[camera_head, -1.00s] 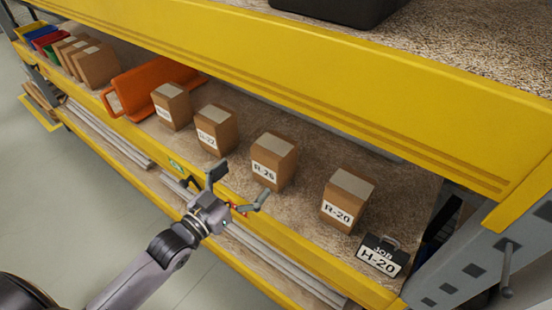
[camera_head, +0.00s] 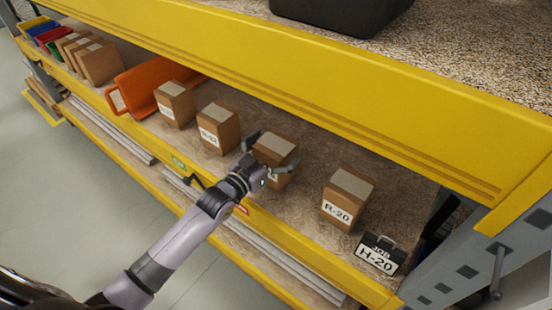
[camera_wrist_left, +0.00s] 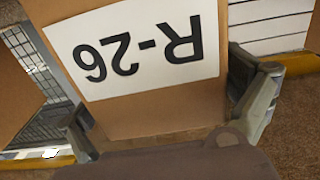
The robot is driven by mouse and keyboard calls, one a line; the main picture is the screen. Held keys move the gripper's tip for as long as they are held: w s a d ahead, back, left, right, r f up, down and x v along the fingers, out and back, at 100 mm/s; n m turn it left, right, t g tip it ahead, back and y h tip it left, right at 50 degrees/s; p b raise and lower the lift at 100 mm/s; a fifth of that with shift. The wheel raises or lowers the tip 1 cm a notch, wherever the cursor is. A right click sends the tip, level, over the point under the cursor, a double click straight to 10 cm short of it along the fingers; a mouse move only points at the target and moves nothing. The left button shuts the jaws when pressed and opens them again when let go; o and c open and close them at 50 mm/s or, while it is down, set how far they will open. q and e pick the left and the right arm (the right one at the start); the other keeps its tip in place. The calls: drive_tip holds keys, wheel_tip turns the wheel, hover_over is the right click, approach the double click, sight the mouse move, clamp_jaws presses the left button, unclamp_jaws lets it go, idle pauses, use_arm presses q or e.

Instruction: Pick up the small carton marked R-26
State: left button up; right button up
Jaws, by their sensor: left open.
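The small carton marked R-26 (camera_head: 276,148) stands upright on the shelf in the head view, its label mostly hidden behind my left gripper. My left gripper (camera_head: 270,152) is open at the carton's front, with one finger on each side of it. In the left wrist view the carton (camera_wrist_left: 160,112) fills the middle, its R-26 label upside down. The open fingers of my left gripper (camera_wrist_left: 168,118) show at its left and right. I cannot tell whether they touch it. My right gripper is not in view.
The carton marked R-20 (camera_head: 346,199) stands to the right, beside a black H-20 job case (camera_head: 379,254). Another carton (camera_head: 217,128) stands to the left, then one more (camera_head: 174,104) and an orange bin (camera_head: 138,88). A yellow beam (camera_head: 330,95) runs above the cartons.

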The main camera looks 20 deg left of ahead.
use_arm(q)
drive_tip(key=shift+s, duration=0.1)
drive_tip(key=c, duration=1.5)
drive_tip(key=shift+r, duration=0.1)
